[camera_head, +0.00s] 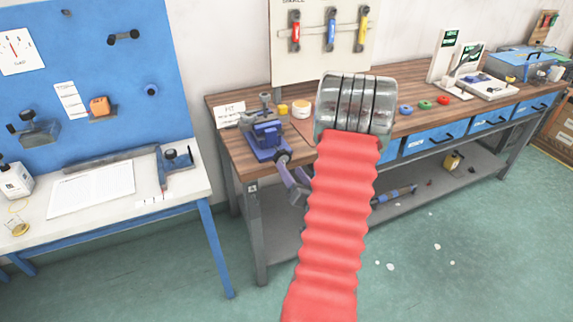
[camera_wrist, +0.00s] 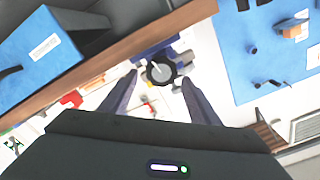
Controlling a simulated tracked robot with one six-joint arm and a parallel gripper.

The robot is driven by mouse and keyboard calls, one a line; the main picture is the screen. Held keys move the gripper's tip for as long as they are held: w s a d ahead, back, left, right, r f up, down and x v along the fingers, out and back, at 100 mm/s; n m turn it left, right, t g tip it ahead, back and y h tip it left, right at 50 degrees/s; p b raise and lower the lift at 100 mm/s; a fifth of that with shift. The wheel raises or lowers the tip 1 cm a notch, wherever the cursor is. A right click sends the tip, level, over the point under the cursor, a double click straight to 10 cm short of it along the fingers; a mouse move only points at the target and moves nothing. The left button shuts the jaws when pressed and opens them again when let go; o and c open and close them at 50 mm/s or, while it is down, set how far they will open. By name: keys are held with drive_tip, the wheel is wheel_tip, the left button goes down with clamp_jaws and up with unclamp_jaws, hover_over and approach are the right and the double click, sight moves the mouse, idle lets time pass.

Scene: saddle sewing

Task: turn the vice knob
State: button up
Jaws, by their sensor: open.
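The blue vice (camera_head: 265,136) stands at the left front corner of the wooden workbench. In the wrist view, a dark round knob (camera_wrist: 161,69) with a grey centre sits in front of the vice's blue body (camera_wrist: 152,50). My gripper (camera_wrist: 159,79) is open, with one purple-grey finger on each side of the knob in that picture. I cannot tell how deep the fingers reach or whether they touch it. In the head view, my gripper (camera_head: 287,174) is just in front of the vice, low at the bench edge, partly hidden by my red-sleeved arm.
The workbench (camera_head: 236,158) has blue drawers (camera_head: 430,137) and a grey lower shelf (camera_head: 415,190) with tools on it. A white table (camera_head: 110,195) with a blue panel (camera_head: 100,60) stands at left. Small coloured parts lie to the right of the vice. Green floor is open in front.

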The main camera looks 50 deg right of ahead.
drive_tip(key=v, duration=0.6)
drive_tip(key=shift+s, duration=0.25)
drive_tip(key=shift+w+a, duration=0.1)
drive_tip(key=w+a+r+n+g+y, duration=0.2)
drive_tip(key=w+a+r+n+g, duration=0.15)
drive_tip(key=w, duration=0.55)
drive_tip(key=w+a+r+n+g+y, duration=0.15)
drive_tip(key=w+a+r+n, duration=0.3)
drive_tip(key=a, duration=0.65)
drive_tip(key=s+a+r+n+g+y, duration=0.1)
drive_tip(key=s+a, duration=0.3)
drive_tip(key=a, duration=0.5)
drive_tip(key=s+a+r+n+g+y, duration=0.2)
drive_tip(key=s+a+r, duration=0.2)
drive_tip(key=a, duration=0.6)
drive_tip(key=s+a+r+n+g+y, duration=0.1)
drive_tip(key=s+a+r+n+y, duration=0.1)
drive_tip(key=s+a, duration=0.4)
drive_tip(key=a+r, duration=0.1)
drive_tip(key=a, duration=0.2)
drive_tip(key=shift+s+a+g+y, duration=0.2)
drive_tip(key=shift+s+g+y, duration=0.05)
drive_tip(key=shift+g+y, duration=0.15)
